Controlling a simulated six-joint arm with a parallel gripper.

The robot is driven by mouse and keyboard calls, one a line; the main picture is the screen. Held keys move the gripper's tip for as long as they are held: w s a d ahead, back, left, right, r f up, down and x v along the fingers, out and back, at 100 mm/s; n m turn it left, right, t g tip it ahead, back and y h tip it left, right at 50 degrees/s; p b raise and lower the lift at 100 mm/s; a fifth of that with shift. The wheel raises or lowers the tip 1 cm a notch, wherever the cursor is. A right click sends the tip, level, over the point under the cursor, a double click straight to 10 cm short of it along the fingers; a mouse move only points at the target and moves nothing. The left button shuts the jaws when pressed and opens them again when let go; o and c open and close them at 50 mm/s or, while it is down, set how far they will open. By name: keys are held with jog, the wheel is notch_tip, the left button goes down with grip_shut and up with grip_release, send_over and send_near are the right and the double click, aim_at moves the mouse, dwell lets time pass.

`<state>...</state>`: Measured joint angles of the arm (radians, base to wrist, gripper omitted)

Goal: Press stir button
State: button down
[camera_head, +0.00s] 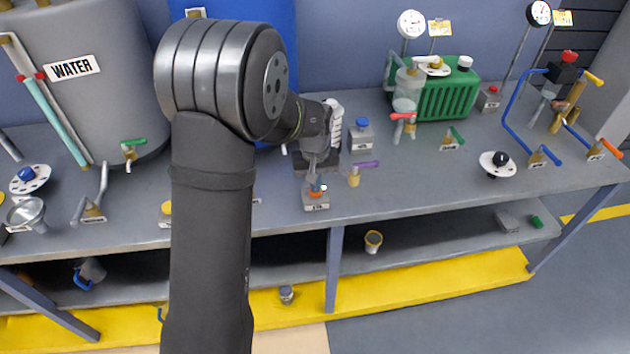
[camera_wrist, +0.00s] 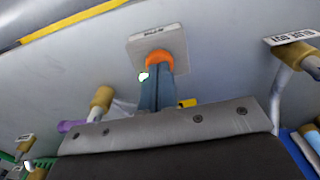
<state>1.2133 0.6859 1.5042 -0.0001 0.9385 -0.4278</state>
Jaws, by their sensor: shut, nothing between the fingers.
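An orange button (camera_head: 315,194) sits on a small grey labelled box (camera_head: 316,204) near the front edge of the bench. The label is too small to read surely. My gripper (camera_head: 317,183) points down right over this button, its blue fingers closed together. In the wrist view the fingertips (camera_wrist: 160,72) overlap the orange button (camera_wrist: 158,58), on the grey box (camera_wrist: 140,42). They look at or very close to its top. I cannot tell whether the button is pressed in. A small bright white-green spot (camera_wrist: 143,76) shows beside the fingertips.
A purple-handled valve (camera_head: 364,166) stands close right of my gripper. A grey WATER tank (camera_head: 80,85) is at the left. A green radiator-like unit (camera_head: 445,95) stands at the right. Bench between is partly clear.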

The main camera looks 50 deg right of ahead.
jog(key=shift+s+a+f, duration=0.1)
jog(key=shift+a+f, duration=0.15)
jog(key=shift+f, duration=0.4)
notch_tip(320, 180, up, 15)
jog(key=shift+d, duration=0.25)
